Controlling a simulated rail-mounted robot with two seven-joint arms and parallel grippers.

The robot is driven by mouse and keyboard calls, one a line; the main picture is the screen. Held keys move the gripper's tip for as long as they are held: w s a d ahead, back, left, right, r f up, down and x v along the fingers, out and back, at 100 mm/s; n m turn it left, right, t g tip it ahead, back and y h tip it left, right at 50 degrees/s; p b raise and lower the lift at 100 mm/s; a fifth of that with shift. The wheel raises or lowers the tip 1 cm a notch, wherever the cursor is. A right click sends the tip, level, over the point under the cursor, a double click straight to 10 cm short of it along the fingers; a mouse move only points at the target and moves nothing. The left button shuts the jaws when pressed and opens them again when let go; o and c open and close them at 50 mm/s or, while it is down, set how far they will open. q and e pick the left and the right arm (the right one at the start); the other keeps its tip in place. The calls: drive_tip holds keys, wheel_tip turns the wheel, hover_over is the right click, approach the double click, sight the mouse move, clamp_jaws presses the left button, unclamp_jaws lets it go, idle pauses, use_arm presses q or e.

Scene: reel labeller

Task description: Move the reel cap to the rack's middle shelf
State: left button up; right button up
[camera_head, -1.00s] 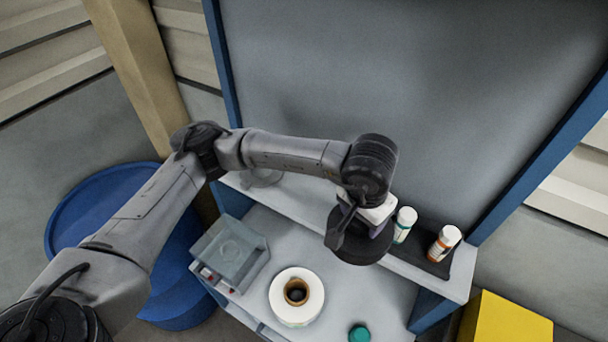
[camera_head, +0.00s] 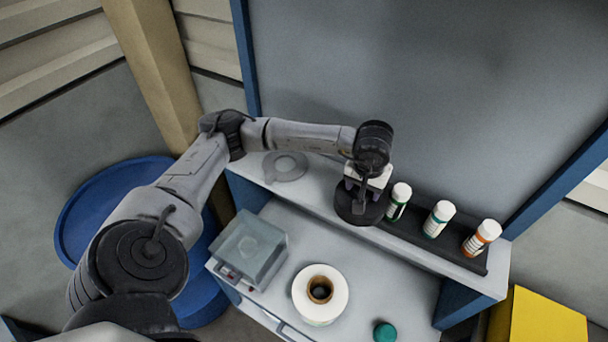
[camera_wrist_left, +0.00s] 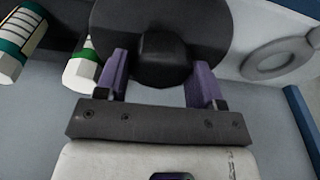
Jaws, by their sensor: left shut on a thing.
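The reel cap is a black disc (camera_head: 358,211) with a raised knob, and it also shows in the left wrist view (camera_wrist_left: 165,50). My left gripper (camera_head: 365,187) is shut on the knob, one purple finger on each side in the left wrist view (camera_wrist_left: 160,78). The cap is roughly flat, over or on the white shelf (camera_head: 315,195) of the rack, just left of the bottles. I cannot tell whether it touches the shelf. My right gripper is out of view.
A dark tray (camera_head: 415,234) on the shelf holds a green-banded bottle (camera_head: 397,203), a teal-banded one (camera_head: 439,219) and an orange-banded one (camera_head: 481,239). A grey ring (camera_head: 285,166) lies on the left. Below are a clear-lidded box (camera_head: 250,248), a white reel (camera_head: 320,294) and a teal cap (camera_head: 385,332).

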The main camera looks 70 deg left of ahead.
use_arm(q)
drive_tip(key=a+r+n+g, duration=0.1)
drive_tip(key=a+r+n, duration=0.3)
drive_tip(key=a+n, duration=0.5)
drive_tip(key=shift+y, duration=0.3)
drive_tip(key=f, duration=0.3)
drive_tip(key=a+f+p, duration=0.1)
drive_tip(key=f, duration=0.5)
drive_tip(key=shift+a+f+p, duration=0.15)
drive_tip(key=shift+a+p, duration=0.1)
drive_tip(key=shift+p, duration=0.05)
drive_tip(key=shift+f, duration=0.2)
drive_tip(key=shift+f, duration=0.2)
drive_tip(key=o, duration=1)
